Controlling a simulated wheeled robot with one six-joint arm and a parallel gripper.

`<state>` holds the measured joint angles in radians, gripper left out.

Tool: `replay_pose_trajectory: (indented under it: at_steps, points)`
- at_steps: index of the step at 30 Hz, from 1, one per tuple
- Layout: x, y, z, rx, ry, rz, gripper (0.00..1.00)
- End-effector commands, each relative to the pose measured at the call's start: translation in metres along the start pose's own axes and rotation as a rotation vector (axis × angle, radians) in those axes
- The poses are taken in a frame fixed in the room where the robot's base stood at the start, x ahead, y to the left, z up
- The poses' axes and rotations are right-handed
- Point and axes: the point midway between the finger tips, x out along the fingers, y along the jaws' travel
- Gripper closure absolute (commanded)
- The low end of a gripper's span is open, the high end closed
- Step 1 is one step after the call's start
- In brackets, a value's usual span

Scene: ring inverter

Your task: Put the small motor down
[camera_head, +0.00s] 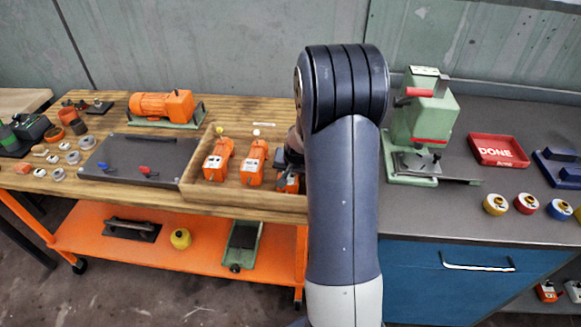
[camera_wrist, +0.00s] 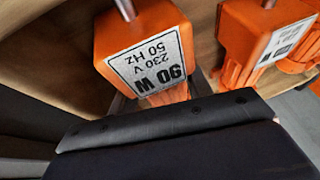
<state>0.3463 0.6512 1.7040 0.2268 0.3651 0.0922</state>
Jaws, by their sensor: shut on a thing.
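My gripper (camera_head: 289,158) is over the right end of the shallow wooden tray (camera_head: 215,198), partly hidden behind my arm. It is shut on a small orange motor (camera_head: 287,183), of which only the lower part shows in the head view. In the wrist view the held motor (camera_wrist: 150,50) shows a white label reading 90 W, 230 V, 50 Hz, upside down, with a dark gripper edge in front. I cannot tell whether it touches the tray floor. Two more orange motors with white labels lie in the tray, one at left (camera_head: 218,160) and one in the middle (camera_head: 253,163).
A dark mat (camera_head: 135,158) with small tools lies left of the tray. A larger orange motor (camera_head: 163,105) stands behind. Right of my arm stand a green press (camera_head: 424,115) and a red DONE tray (camera_head: 498,150). An orange shelf (camera_head: 150,240) is below.

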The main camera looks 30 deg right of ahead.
Motion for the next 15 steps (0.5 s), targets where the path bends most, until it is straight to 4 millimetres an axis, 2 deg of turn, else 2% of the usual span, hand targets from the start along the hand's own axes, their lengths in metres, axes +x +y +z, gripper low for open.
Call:
replay_pose_trajectory:
  at_steps: [7, 8, 15]
  points:
    - [0.0011, -0.0003, -0.0014, 0.0, 0.006, -0.002, 1.0]
    - [0.0025, 0.0005, 0.0009, 0.0, 0.0, 0.0, 0.52]
    - [0.0015, 0.0003, 0.0006, 0.0, 0.0, 0.0, 0.32]
